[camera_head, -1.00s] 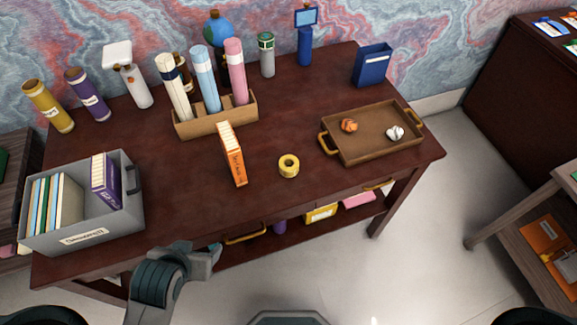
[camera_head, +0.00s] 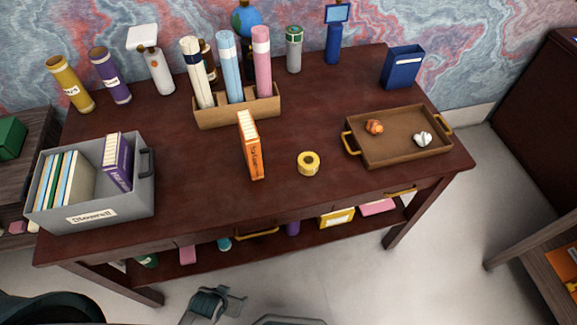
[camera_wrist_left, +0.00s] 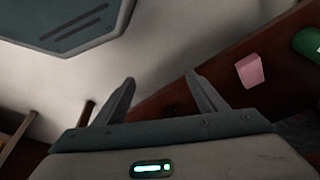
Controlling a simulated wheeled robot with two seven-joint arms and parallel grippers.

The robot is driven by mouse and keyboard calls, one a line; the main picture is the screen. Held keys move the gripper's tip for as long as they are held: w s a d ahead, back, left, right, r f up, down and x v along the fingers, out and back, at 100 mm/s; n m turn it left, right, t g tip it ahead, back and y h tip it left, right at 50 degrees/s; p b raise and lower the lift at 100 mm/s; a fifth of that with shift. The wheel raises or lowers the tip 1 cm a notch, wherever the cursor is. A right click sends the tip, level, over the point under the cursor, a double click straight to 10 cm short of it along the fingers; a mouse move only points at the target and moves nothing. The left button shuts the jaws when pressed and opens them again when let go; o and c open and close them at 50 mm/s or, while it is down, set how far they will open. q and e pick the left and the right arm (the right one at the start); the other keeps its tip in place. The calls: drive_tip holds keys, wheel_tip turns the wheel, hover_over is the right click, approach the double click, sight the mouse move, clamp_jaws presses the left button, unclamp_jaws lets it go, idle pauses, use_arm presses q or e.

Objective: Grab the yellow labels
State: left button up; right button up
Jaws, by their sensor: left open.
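A yellow roll (camera_head: 308,163), which looks like the labels, lies on the dark red desk (camera_head: 210,180), right of an upright orange box (camera_head: 250,148). My left gripper (camera_head: 238,300) is low in front of the desk, below its front edge and well apart from the roll. In the left wrist view its two fingers (camera_wrist_left: 160,98) are spread with nothing between them. The roll is not in the left wrist view. My right gripper is not in view.
A grey file box (camera_head: 140,200) stands at the desk's left. A wooden tray (camera_head: 385,155) with two small crumpled things is at the right. A tube holder (camera_head: 235,112) is at the back. A lower shelf holds a yellow box (camera_head: 337,217). Desk space around the roll is clear.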

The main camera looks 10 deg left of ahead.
use_arm(q)
drive_tip(key=s+f+b, duration=0.2)
drive_tip(key=s+f, duration=0.5)
drive_tip(key=f, duration=0.3)
drive_tip(key=s+a+f+b, duration=0.1)
drive_tip(key=s+f+b, duration=0.1)
drive_tip(key=s+f, duration=0.5)
wheel_tip(320, 180, down, 4)
drive_tip(key=shift+s+a+f+g, duration=0.1)
drive_tip(key=shift+s+a+g, duration=0.2)
drive_tip(key=shift+s+g, duration=0.1)
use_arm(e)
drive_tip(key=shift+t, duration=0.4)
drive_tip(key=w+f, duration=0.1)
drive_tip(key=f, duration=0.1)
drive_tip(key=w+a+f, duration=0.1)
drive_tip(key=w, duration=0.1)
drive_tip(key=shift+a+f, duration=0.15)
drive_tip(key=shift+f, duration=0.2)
